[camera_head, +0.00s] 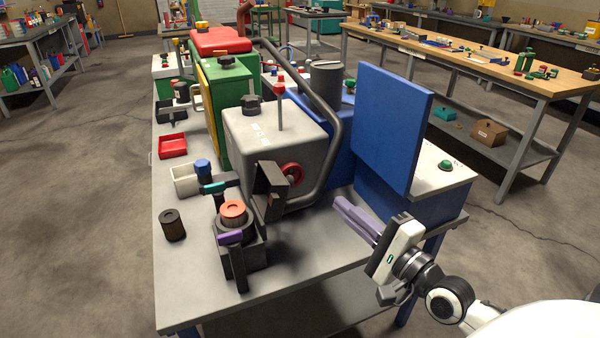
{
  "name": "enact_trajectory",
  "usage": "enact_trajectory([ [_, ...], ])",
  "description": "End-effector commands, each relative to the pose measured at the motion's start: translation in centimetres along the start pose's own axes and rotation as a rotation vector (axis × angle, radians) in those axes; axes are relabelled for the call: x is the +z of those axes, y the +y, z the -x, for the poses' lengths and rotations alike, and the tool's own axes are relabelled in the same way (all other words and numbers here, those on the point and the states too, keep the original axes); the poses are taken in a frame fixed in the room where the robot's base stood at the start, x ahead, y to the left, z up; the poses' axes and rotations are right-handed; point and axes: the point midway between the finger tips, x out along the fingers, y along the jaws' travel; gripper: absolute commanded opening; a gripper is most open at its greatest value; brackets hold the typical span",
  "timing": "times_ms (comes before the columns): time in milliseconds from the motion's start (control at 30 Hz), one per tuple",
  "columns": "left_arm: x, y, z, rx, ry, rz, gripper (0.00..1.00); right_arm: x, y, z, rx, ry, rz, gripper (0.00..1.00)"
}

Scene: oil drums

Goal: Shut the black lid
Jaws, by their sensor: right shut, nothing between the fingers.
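A black lid-like panel (270,191) stands raised and tilted in front of the grey tank, beside its red handwheel (291,174). I cannot tell how it is hinged. Left of it is a dark block (257,256) that carries a round orange-topped part (233,209) and a purple-topped lever (238,262). My right gripper (350,213) is at the right front of the table, its purple-grey fingers shut and empty, pointing up and left. It is apart from the black panel, with the tank's front corner and bare table between them. My left gripper is not in view.
A large blue panel (393,125) stands upright just behind my right gripper. The grey tank (262,135) with a curved pipe fills the table's middle. The front right tabletop (310,250) is bare.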

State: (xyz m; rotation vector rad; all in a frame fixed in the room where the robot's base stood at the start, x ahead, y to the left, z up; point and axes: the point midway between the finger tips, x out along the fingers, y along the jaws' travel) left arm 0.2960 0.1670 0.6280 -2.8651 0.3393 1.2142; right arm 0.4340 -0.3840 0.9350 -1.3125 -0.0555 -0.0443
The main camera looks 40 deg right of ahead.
Motion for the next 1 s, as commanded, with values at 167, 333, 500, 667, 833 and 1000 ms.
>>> enact_trajectory([
  [167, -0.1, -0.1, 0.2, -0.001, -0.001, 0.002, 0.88, 0.1, -0.2, -2.4, -0.004, -0.001, -0.001, 0.00],
  [333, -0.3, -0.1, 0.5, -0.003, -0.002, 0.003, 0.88, 0.1, -0.1, -5.6, -0.003, -0.001, 0.000, 0.00],
  [500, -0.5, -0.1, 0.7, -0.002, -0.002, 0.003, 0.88, 0.1, 0.0, -8.9, -0.001, -0.002, 0.002, 0.00],
  [667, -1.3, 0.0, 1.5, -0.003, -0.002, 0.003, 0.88, 2.1, -0.1, -10.0, 0.001, -0.001, -0.004, 0.00],
  [833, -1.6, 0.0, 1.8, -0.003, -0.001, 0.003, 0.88, 3.6, 0.1, -10.4, 0.003, -0.001, 0.001, 0.00],
  [1000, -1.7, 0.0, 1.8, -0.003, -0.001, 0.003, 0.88, 4.0, 0.2, -10.5, 0.003, -0.001, 0.004, 0.00],
])
